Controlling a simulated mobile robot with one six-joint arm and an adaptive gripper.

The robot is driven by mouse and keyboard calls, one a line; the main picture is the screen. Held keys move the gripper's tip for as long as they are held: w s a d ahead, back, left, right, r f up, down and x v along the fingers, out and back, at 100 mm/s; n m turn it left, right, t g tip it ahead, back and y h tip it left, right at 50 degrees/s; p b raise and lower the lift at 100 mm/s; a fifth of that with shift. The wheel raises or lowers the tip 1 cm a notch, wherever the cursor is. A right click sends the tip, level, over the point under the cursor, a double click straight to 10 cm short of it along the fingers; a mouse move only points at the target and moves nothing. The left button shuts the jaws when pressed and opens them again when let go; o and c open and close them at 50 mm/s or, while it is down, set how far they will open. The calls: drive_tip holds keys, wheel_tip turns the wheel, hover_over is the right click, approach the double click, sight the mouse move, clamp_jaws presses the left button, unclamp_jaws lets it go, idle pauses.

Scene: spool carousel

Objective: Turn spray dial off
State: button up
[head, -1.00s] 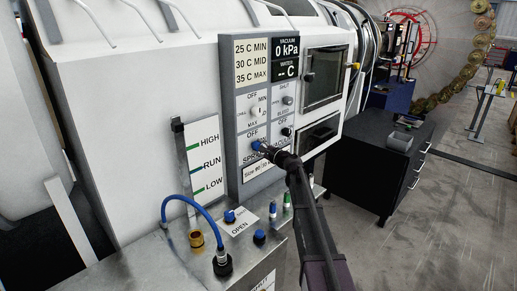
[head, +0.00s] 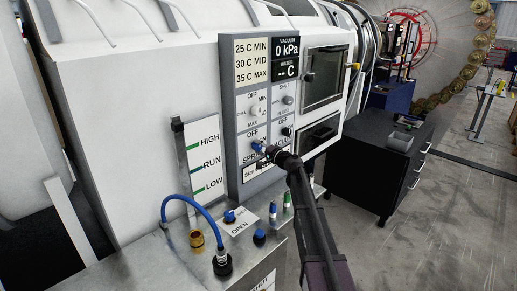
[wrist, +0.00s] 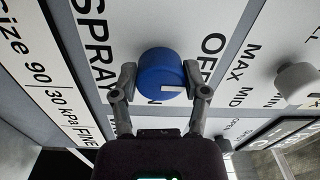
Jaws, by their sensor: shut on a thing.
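The blue spray dial (wrist: 160,68) is between the two fingers of my gripper (wrist: 160,76) in the wrist view. One finger touches each side of it, so the gripper is shut on the dial. A white mark on the dial's face points right in this view, toward the OFF label (wrist: 213,56). The SPRAY label (wrist: 97,45) is on the dial's other side. In the head view the dial (head: 257,147) shows as a small blue spot on the grey control panel (head: 231,150), partly hidden by my gripper (head: 268,151).
A white temperature knob (wrist: 296,83) is right of the dial in the wrist view. Below the panel, a ledge carries a blue hose (head: 190,203), blue knobs (head: 259,237) and small valves. A black cabinet (head: 375,165) stands to the right, with open floor beyond.

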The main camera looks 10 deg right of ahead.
drive_tip(key=shift+a, duration=0.1)
idle(0.3)
drive_tip(key=o, duration=1.2)
drive_tip(key=shift+c, duration=0.2)
drive_tip(key=shift+m, duration=0.4)
